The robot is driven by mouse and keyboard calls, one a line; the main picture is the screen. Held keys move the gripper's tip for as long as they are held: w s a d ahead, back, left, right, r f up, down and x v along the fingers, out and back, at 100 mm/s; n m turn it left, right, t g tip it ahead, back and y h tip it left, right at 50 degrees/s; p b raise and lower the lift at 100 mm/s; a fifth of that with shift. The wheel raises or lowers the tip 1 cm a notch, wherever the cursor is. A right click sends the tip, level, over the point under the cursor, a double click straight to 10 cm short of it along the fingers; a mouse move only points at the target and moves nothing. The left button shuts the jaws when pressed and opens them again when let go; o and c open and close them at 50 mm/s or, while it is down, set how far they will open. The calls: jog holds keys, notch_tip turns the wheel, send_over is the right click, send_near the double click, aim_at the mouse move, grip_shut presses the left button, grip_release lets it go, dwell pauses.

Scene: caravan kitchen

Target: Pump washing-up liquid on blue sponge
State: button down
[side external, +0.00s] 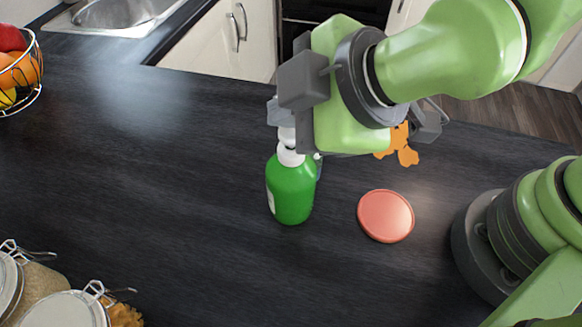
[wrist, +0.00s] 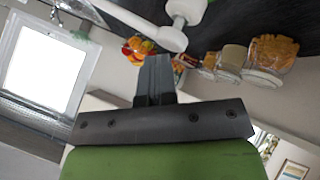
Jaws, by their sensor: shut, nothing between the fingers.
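A green washing-up liquid bottle (side external: 291,192) with a white pump top (side external: 290,153) stands upright on the dark worktop, mid-picture in the side external view. My gripper (side external: 280,112) is directly above the pump, its fingers partly hidden by the wrist. In the wrist view the fingers (wrist: 154,75) are together and empty, and the white pump (wrist: 183,14) with its long spout shows just beyond their tips. I cannot tell whether they touch it. I cannot make out a blue sponge; a small grey-blue patch (side external: 318,165) shows behind the bottle, too little to identify.
A pink round disc (side external: 385,216) lies right of the bottle. An orange flat shape (side external: 404,152) lies behind it, partly hidden. A fruit basket (side external: 20,70) is far left, glass jars (side external: 62,308) front left, a sink (side external: 112,16) at back. The worktop's left middle is clear.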

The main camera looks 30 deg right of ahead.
jog(key=shift+r, duration=3.05)
jog(key=shift+w+d+r, duration=0.1)
jog(key=d+r+m+y, duration=0.3)
jog(key=d+r+m, duration=0.4)
jog(key=r, duration=0.1)
jog(key=s+d+m+h, duration=0.2)
jog(key=s+d+m, duration=0.2)
jog(key=d, duration=0.3)
jog(key=s+d+f+m+g+h, duration=0.1)
jog(key=s+d+m+h, duration=0.2)
jog(key=s+d+m, duration=0.2)
jog(key=d+m, duration=0.2)
jog(key=shift+d+f+m, duration=0.3)
jog(key=shift+d, duration=0.05)
